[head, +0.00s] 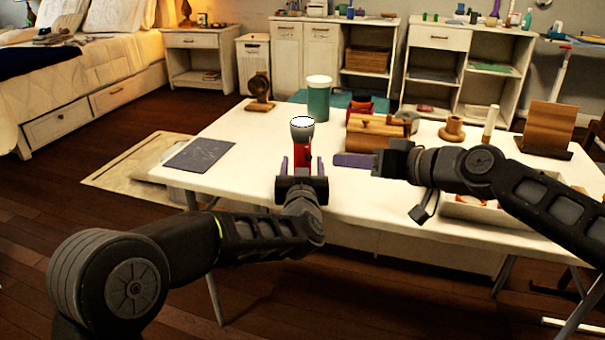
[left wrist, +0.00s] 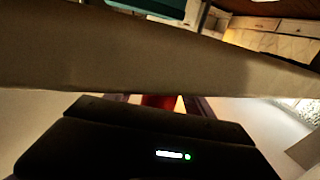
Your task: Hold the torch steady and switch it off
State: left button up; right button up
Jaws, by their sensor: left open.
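The torch (head: 302,131) has a red body and a pale, wide head. It stands upright on the white table (head: 240,135); its head looks bright white on top, but I cannot tell if it is lit. My left gripper (head: 297,160) is open at the near side of the torch, with purple fingers left and right of its lower red body. The torch's lower part is partly hidden by the gripper. In the left wrist view a bit of red body (left wrist: 160,101) shows between the fingers.
A green jar with a white lid (head: 318,102) stands behind the torch. A wooden box (head: 375,133) is behind my right gripper. A dark flat panel (head: 199,154) lies at the left. A wooden stand (head: 548,128) is at the right. The table's front left is clear.

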pick_arm(q)
jog(key=shift+w, duration=0.45)
jog(key=shift+c, duration=0.3)
grip_shut()
dwell(0.4)
pick_arm(e)
grip_shut()
dwell(0.5)
dwell(0.9)
dwell(0.5)
